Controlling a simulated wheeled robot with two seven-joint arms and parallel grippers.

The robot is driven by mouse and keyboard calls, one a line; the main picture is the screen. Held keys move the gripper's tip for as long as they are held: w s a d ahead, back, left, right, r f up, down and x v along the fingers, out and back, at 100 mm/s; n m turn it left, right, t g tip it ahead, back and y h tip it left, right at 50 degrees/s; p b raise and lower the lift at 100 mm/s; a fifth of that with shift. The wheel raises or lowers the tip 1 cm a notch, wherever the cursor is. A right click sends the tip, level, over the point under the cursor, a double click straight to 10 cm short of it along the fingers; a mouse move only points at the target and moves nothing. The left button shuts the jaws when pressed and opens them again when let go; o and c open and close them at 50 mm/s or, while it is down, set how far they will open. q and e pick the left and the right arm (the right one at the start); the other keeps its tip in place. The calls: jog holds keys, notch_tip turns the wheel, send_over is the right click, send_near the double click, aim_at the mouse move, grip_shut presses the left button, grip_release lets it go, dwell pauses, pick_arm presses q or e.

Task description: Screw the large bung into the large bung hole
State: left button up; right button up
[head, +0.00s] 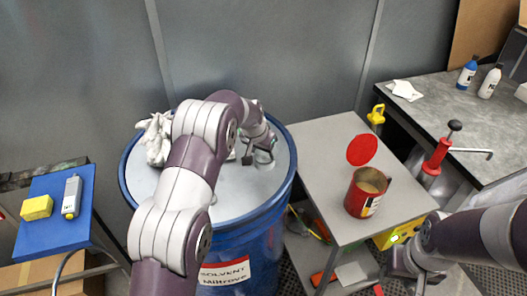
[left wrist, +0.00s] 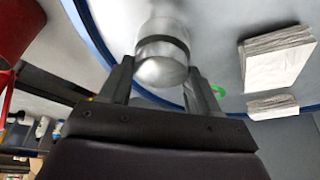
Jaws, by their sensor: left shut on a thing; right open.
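The large bung (left wrist: 163,62), a silvery metal cylinder with a dark band, sits between the fingers of my left gripper (left wrist: 160,82) in the left wrist view. In the head view my left gripper (head: 256,156) is low over the right part of the blue drum's grey lid (head: 225,190), shut on the bung. I cannot tell whether the bung touches the lid. The large bung hole is not clearly seen. My right gripper (head: 405,268) is open and empty at the lower right, beside the grey cart, away from the drum.
Crumpled white rags (head: 157,138) lie on the lid's left side. A grey cart (head: 325,160) to the right bears an open red can (head: 366,193) and a round red lid (head: 362,150). A blue tray (head: 58,205) stands left. A workbench (head: 440,105) with bottles stands back right.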

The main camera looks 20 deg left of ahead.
pick_arm(q)
jog(key=shift+f+m+h+b, duration=0.25)
jog(key=shift+m+h+b, duration=0.05)
jog(key=shift+m+b, duration=0.55)
jog(key=shift+a+r+m, duration=0.1)
jog(key=shift+m, duration=0.25)
jog(key=shift+r+m, duration=0.15)
jog(key=shift+m, duration=0.15)
jog(key=shift+w+f+m+h+b, duration=0.1)
jog(key=shift+f+m+h+b, duration=0.25)
jog(key=shift+b, duration=0.5)
jog(key=shift+a+r+m+g+h+b, duration=0.15)
jog(key=shift+m+g+h+b, duration=0.2)
jog(key=shift+m, duration=0.5)
jog(key=shift+r+m+g, duration=0.2)
jog(key=shift+m+g, duration=0.15)
jog(key=shift+m, duration=0.75)
jog(key=shift+h, duration=0.3)
jog(key=shift+p, duration=0.3)
